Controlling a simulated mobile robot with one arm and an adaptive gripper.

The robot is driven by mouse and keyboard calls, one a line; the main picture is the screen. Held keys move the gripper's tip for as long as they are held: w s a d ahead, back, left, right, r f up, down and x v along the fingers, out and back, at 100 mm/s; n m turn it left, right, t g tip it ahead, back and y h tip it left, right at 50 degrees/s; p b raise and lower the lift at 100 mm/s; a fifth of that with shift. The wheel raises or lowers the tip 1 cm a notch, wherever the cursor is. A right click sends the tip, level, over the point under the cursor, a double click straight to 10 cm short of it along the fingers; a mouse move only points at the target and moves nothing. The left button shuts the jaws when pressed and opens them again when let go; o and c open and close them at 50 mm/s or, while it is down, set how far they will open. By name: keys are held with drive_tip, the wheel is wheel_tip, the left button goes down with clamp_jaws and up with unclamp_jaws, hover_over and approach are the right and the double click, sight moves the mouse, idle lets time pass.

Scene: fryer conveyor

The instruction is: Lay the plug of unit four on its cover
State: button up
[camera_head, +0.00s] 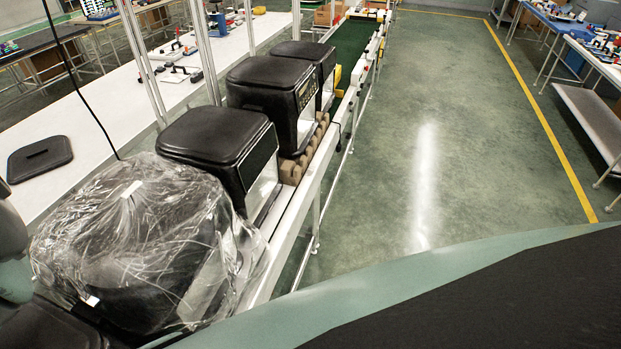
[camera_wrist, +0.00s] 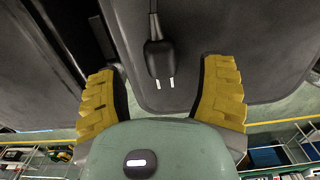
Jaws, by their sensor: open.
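In the wrist view, a black plug (camera_wrist: 159,60) with two bare metal prongs points toward my gripper, its cord (camera_wrist: 153,18) running off at the top. Behind it is a smooth dark cover surface (camera_wrist: 265,40). I cannot tell whether the plug touches it. My gripper (camera_wrist: 163,85) is open, its yellow ridged fingers on either side of the plug and apart from it. In the head view, black fryer units stand in a row: one (camera_head: 215,145), another (camera_head: 270,85), a farther one (camera_head: 303,55), and one under clear plastic (camera_head: 140,240). No number shows on them.
A white table (camera_head: 105,130) behind the row carries a flat black lid (camera_head: 40,157). A thin black cable (camera_head: 85,95) hangs down near the plastic-wrapped unit. The conveyor's green belt (camera_head: 352,42) lies beyond the units. The floor (camera_head: 470,150) to the right is clear.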

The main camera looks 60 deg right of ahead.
wheel_tip(320, 180, up, 9)
drive_tip(key=shift+d+f, duration=0.15)
